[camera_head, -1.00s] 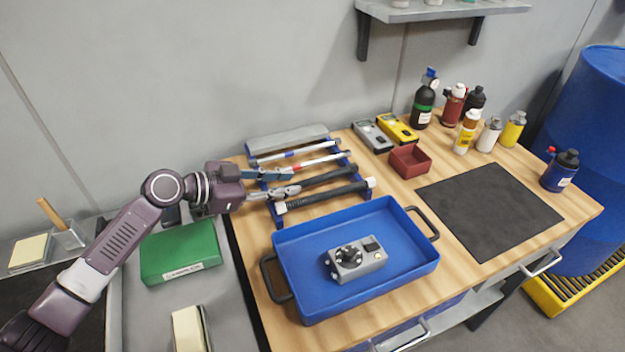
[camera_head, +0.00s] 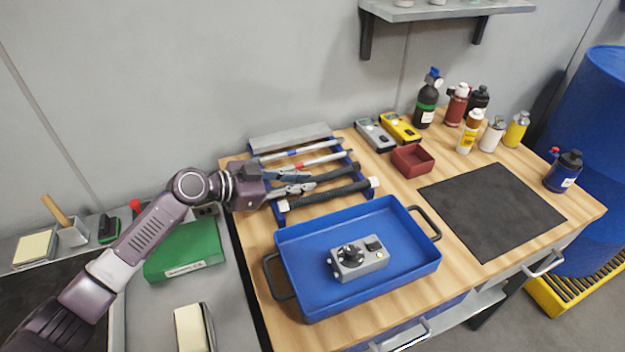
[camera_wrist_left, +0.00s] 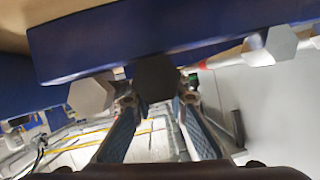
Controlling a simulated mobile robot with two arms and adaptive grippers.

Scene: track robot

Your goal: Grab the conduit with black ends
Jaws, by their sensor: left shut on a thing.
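The conduit with black ends (camera_head: 338,175) lies on the blue rack, third from the back. My left gripper (camera_head: 312,180) reaches in from the left at the rack's left side. In the left wrist view, the black hexagonal end (camera_wrist_left: 157,78) sits between the fingertips of my left gripper (camera_wrist_left: 158,100), which is shut on it. The part of the conduit behind the fingers is hidden in the head view. A black conduit with white ends (camera_head: 338,193) lies in front of it. My right gripper is not in view.
Behind lie a conduit with red (camera_head: 318,161) and one with blue (camera_head: 285,153). A blue tray (camera_head: 300,302) holding a grey device (camera_head: 358,259) stands in front of the rack. A red bin (camera_head: 413,159) and a black mat (camera_head: 490,210) are to the right.

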